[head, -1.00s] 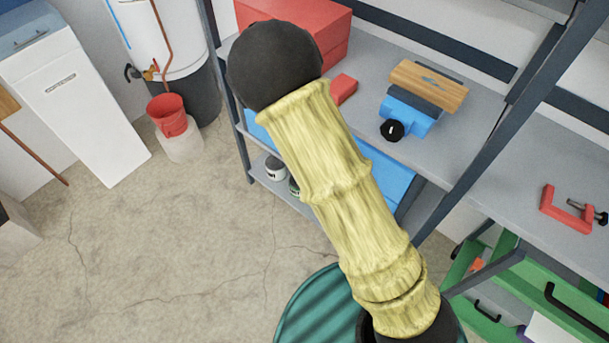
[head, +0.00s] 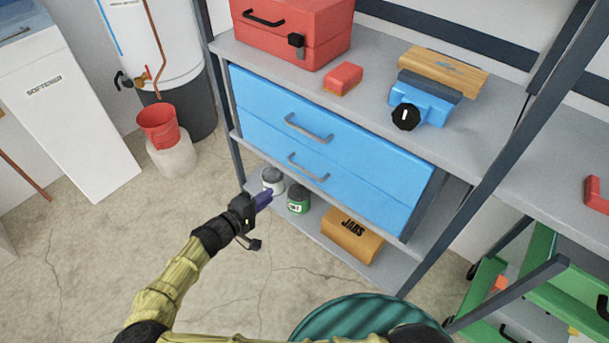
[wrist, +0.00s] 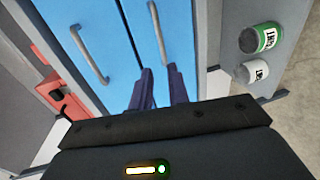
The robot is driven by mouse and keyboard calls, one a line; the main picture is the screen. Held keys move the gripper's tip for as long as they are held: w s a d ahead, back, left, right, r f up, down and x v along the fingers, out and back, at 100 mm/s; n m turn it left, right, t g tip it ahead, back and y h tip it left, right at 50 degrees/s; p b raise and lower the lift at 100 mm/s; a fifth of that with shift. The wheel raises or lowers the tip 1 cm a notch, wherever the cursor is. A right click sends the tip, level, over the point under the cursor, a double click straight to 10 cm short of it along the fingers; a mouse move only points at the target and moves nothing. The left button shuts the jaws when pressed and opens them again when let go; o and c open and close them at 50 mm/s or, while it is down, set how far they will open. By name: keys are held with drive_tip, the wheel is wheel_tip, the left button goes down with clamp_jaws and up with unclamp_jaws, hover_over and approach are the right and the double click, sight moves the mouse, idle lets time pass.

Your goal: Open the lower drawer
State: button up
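The blue cabinet has two stacked drawers on the grey shelf unit. The lower drawer (head: 365,199) looks shut, with a grey bar handle (head: 308,168). The upper drawer (head: 360,146) also looks shut, with its own handle (head: 308,130). My gripper (head: 265,198) is in front of the cabinet, left of and below the lower handle. In the turned wrist view, its two dark purple fingers (wrist: 161,78) are apart with nothing between them. The lower handle (wrist: 157,35) lies just beyond the fingertips, and the upper handle (wrist: 88,55) is to the left.
White and green cans (head: 298,198) and a tan box (head: 352,236) sit on the shelf below. A red toolbox (head: 295,35) and a blue vise (head: 424,100) are on top. A shelf post (head: 505,150) stands right. A green ribbed drum (head: 360,315) stands in front.

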sight(303, 171)
drive_tip(key=b+x, duration=0.1)
drive_tip(key=x, duration=1.6)
drive_tip(key=shift+w+d+b, duration=0.15)
drive_tip(key=shift+w+b, duration=0.05)
drive_tip(key=shift+b, duration=0.2)
drive_tip(key=shift+c, duration=0.4)
clamp_jaws()
